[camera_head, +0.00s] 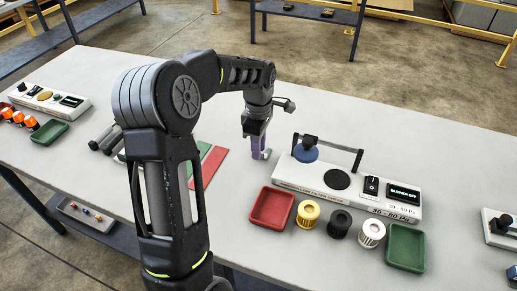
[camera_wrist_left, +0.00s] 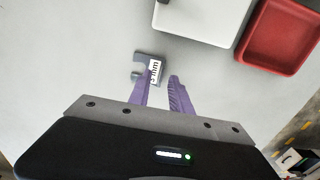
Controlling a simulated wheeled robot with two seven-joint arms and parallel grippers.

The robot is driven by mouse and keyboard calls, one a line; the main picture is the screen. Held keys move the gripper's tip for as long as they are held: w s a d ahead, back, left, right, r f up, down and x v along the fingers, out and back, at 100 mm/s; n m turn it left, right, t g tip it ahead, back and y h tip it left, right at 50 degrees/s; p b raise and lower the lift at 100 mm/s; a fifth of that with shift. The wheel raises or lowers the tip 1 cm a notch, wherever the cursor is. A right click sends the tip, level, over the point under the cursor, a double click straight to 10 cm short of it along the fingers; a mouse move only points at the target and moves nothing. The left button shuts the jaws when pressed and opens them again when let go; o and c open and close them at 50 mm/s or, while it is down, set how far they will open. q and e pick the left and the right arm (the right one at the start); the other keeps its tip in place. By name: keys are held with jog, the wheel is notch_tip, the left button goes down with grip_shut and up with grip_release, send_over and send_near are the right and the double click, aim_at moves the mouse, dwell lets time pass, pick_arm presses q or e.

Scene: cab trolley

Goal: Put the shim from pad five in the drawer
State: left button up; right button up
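My left gripper (camera_head: 260,150), with purple fingers, points down low over the grey table, left of the blower unit. In the left wrist view its fingers (camera_wrist_left: 162,80) stand apart. A small grey notched shim (camera_wrist_left: 141,59) with a white label ending in "mm" lies at the left fingertip, which covers part of it. A gap shows between the label and the right finger. A shallow tray, perhaps the drawer (camera_head: 72,213), sits below the table's front edge at left with small coloured pieces inside. No numbered pad is readable. My right gripper is not in view.
The blower unit (camera_head: 300,176) has a raised bar. A red tray (camera_head: 271,208), yellow, black and white filters and a green tray (camera_head: 406,248) stand in front of it. Red and green strips (camera_head: 208,166) lie behind my arm. Another unit (camera_head: 50,98) stands far left.

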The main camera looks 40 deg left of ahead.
pick_arm(q)
notch_tip(320, 180, up, 11)
jog(key=shift+r, duration=0.15)
jog(key=shift+o, duration=0.4)
jog(key=g+y+b, duration=0.1)
jog(key=y+b, duration=0.2)
jog(key=y, duration=0.1)
send_over(267, 160)
notch_tip(267, 160, down, 5)
jog(key=shift+r, duration=0.1)
dwell(0.4)
jog(key=shift+x, duration=1.3)
jog(key=shift+s, duration=0.1)
